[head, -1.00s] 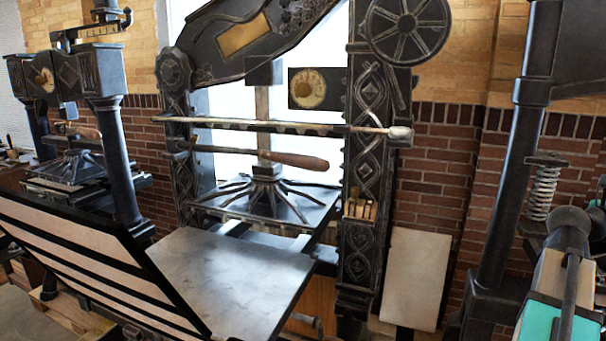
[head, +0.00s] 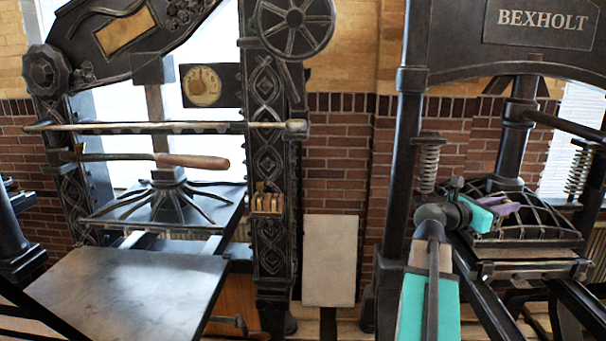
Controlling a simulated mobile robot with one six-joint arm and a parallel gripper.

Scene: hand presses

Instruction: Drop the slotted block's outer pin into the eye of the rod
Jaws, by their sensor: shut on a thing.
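My arm reaches in from the bottom, and my gripper (head: 498,207) is at its far end, in front of the right-hand press marked BEXHOLT (head: 540,18). A small purple piece (head: 508,208) shows at the tip beyond the teal part of my arm. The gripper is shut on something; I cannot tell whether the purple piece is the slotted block. The pin, the slot and the eye of the rod are too small or hidden to make out.
The BEXHOLT press has a dark ribbed platen (head: 520,232), a black column (head: 402,170) and springs (head: 428,166) close to my arm. To the left stands another press with a flat grey bed (head: 125,295) and a wooden-handled bar (head: 192,161). A pale board (head: 330,260) leans on the brick wall.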

